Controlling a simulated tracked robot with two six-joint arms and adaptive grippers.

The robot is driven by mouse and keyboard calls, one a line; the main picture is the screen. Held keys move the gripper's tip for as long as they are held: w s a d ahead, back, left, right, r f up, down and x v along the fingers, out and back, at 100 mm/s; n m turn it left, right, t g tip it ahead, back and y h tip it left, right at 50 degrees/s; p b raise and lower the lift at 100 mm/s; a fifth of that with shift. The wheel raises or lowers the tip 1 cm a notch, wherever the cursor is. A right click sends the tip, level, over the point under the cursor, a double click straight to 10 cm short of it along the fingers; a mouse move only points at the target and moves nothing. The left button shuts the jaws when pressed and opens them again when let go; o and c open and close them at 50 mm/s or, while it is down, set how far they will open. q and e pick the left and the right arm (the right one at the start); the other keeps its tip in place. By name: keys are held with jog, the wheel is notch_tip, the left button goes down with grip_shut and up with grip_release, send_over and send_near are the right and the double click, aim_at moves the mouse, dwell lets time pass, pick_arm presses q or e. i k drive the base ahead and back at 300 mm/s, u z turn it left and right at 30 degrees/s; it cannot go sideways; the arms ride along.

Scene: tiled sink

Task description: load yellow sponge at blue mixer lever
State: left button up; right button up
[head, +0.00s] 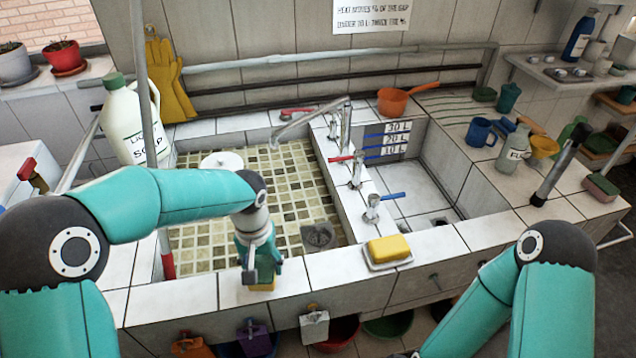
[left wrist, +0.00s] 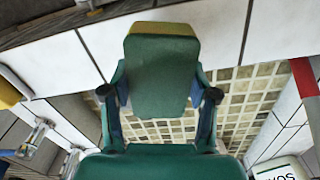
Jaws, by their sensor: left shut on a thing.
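My left gripper (head: 261,272) is shut on a sponge with a green face and a yellow layer; the yellow shows at its lower edge (head: 262,286), at the basin's front rim. In the left wrist view the sponge (left wrist: 162,75) is between the two fingers (left wrist: 160,98), green face towards the camera. I cannot tell whether it touches the rim. The blue mixer lever (head: 392,196) is on the tap at the front of the divider, to the right of my left gripper. A yellow block (head: 388,247) lies on a small white dish in front of that tap. My right gripper is out of view.
Red-lever taps (head: 342,159) stand farther back on the divider. A soap jug (head: 128,125) is at the left and a red-ended pole (head: 168,265) stands near my left arm. The tiled basin (head: 290,190) is mostly clear. A blue mug (head: 481,132) and bottle (head: 514,150) stand right.

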aim_at(374, 200)
jog(key=z, duration=0.15)
jog(key=k, duration=1.2)
jog(key=z, duration=0.3)
jog(key=i, duration=1.75)
jog(key=u, duration=0.35)
